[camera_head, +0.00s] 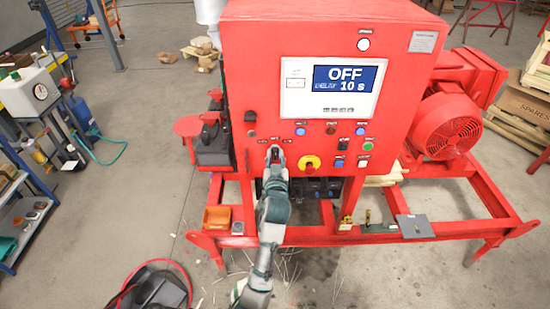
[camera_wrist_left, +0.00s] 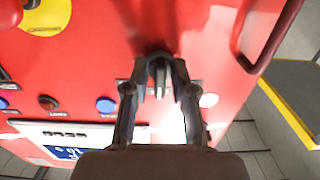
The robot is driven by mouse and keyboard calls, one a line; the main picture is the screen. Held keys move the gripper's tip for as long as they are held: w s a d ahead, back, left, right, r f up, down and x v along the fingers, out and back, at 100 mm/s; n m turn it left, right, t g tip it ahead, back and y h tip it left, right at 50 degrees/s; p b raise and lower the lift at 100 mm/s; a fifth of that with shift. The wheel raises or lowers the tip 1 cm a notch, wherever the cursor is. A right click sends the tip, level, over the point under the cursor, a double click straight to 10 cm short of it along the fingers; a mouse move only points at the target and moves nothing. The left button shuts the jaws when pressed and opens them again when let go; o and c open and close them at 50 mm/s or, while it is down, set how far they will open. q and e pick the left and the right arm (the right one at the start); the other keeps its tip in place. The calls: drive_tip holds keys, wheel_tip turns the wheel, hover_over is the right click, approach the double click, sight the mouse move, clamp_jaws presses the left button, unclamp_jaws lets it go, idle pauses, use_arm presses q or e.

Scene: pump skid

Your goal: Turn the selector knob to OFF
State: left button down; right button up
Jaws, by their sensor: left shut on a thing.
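The selector knob is on the front of the red control panel (camera_head: 252,101), at the left end of the row of controls. My left gripper (camera_head: 273,154) reaches up from below to the panel and is shut on the knob. The display (camera_head: 345,80) above reads "OFF" and "DELAY 10 s". My right gripper is not in view.
A red emergency button on a yellow disc (camera_head: 309,164) sits close to the right of my gripper. Several coloured buttons lie further right. A red handle (camera_wrist_left: 262,40) sticks out near the panel edge in the wrist view. A red motor (camera_head: 447,125) stands right of the cabinet.

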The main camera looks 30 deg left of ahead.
use_arm(q)
drive_tip(key=shift+r, duration=0.4)
drive_tip(key=c, duration=1.2)
unclamp_jaws()
drive_tip(key=shift+s, duration=0.1)
drive_tip(key=shift+s+d, duration=0.1)
drive_tip(key=shift+f, duration=0.1)
drive_tip(key=shift+s+d, duration=0.1)
drive_tip(key=shift+d, duration=0.1)
drive_tip(key=v, duration=1.1)
drive_tip(key=shift+s+d, duration=0.25)
drive_tip(key=shift+f, duration=0.15)
